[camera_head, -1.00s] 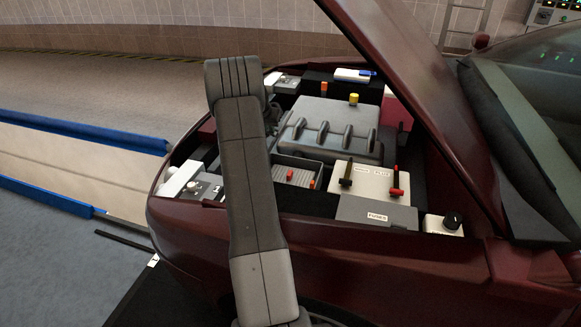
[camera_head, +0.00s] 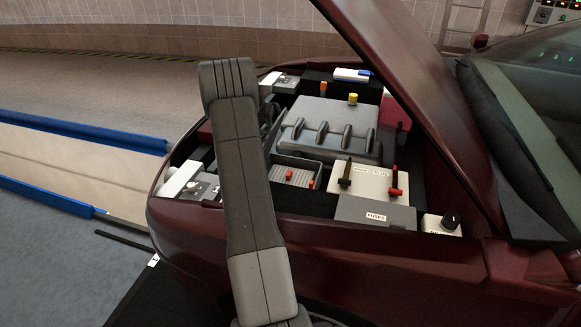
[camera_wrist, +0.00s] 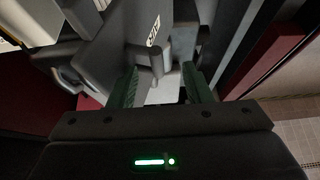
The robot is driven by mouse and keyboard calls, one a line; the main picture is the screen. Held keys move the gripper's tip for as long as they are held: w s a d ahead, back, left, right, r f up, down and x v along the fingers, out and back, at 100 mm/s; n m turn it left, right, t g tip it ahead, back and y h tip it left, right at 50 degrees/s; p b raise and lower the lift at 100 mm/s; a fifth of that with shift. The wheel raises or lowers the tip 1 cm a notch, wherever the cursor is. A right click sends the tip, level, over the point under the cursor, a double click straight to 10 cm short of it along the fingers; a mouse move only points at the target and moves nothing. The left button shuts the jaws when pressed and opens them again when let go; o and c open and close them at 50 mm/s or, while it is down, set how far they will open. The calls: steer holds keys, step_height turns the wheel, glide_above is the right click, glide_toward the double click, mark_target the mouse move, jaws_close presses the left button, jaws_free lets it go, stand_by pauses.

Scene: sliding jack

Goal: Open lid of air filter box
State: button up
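In the wrist view my gripper (camera_wrist: 160,88) has its two green fingers apart. A short grey upright post (camera_wrist: 157,62) on a grey part stands between or just beyond the fingertips; I cannot tell whether they touch it. In the head view a grey ribbed box with orange-red clips (camera_head: 293,176) sits in the engine bay, partly behind my arm. My gripper is hidden there.
The large grey engine cover (camera_head: 325,127) with a yellow cap, a white battery (camera_head: 370,185) with black and red levers, and a grey fuse box (camera_head: 374,213) crowd the bay. The raised dark red hood (camera_head: 410,70) hangs over its right side.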

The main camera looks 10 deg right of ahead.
steer(key=o, duration=0.5)
steer(key=shift+a+f, duration=0.1)
steer(key=shift+f, duration=0.1)
steer(key=shift+s+r+p, duration=0.1)
steer(key=shift+r+p, duration=2.1)
steer(key=shift+r, duration=1.75)
steer(key=shift+f, duration=0.1)
steer(key=shift+f+b, duration=2.2)
steer(key=shift+f, duration=1.75)
